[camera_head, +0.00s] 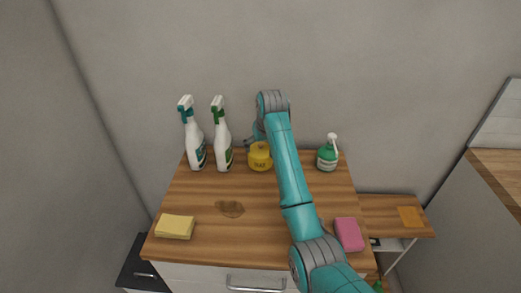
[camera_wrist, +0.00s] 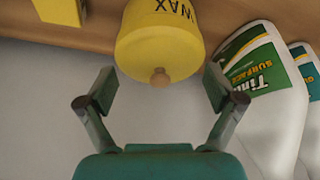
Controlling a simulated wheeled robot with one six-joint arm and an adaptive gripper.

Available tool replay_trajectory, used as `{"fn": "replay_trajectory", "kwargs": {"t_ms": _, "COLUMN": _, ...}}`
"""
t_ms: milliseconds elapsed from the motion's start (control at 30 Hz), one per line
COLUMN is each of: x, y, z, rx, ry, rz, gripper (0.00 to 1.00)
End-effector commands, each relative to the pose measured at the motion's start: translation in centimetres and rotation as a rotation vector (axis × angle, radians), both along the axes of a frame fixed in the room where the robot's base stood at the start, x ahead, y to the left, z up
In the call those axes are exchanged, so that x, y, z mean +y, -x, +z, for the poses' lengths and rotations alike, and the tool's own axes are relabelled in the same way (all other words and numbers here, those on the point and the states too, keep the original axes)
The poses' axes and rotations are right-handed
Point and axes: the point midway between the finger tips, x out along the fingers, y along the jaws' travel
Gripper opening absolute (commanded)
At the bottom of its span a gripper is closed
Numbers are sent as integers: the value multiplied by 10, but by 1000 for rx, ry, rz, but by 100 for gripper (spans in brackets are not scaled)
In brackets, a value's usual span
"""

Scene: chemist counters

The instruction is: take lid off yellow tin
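The yellow tin (camera_head: 260,161) marked WAX stands upright at the back of the wooden counter, partly covered by my arm in the head view. In the wrist view, which looks upside down, the tin (camera_wrist: 155,27) is at top centre. Its yellow lid (camera_wrist: 142,62) has a small round wooden knob (camera_wrist: 160,77) and sits on the tin. My gripper (camera_wrist: 160,82) is open, with one finger on each side of the knob in the picture and nothing held. In the head view my gripper (camera_head: 254,138) is just above the tin, partly hidden by my arm.
Two white spray bottles (camera_head: 193,140) (camera_head: 221,140) stand close left of the tin. A yellow sponge (camera_head: 175,227), a brown stain (camera_head: 230,208) and a pink sponge (camera_head: 349,234) are nearer the front. A wall is behind.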

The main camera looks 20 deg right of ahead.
Motion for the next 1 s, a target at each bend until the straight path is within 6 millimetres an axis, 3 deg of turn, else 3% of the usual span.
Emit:
{"fn": "replay_trajectory", "kwargs": {"t_ms": 33, "x": 0, "y": 0, "z": 0, "rx": 0, "ry": 0, "rz": 0, "gripper": 70}}
{"fn": "replay_trajectory", "kwargs": {"t_ms": 200, "x": 0, "y": 0, "z": 0, "rx": 0, "ry": 0, "rz": 0, "gripper": 28}}
{"fn": "replay_trajectory", "kwargs": {"t_ms": 233, "x": 0, "y": 0, "z": 0, "rx": 1, "ry": 0, "rz": 0, "gripper": 24}}
{"fn": "replay_trajectory", "kwargs": {"t_ms": 700, "x": 0, "y": 1, "z": -2, "rx": 8, "ry": 1, "rz": 0, "gripper": 21}}
{"fn": "replay_trajectory", "kwargs": {"t_ms": 733, "x": 0, "y": 1, "z": 1, "rx": 8, "ry": 0, "rz": 0, "gripper": 21}}
{"fn": "replay_trajectory", "kwargs": {"t_ms": 767, "x": 0, "y": 1, "z": 4, "rx": 7, "ry": 1, "rz": 0, "gripper": 14}}
{"fn": "replay_trajectory", "kwargs": {"t_ms": 800, "x": 0, "y": 1, "z": 9, "rx": 7, "ry": 1, "rz": 0, "gripper": 1}}
{"fn": "replay_trajectory", "kwargs": {"t_ms": 1000, "x": 0, "y": 0, "z": 48, "rx": 1, "ry": 0, "rz": 0, "gripper": 0}}
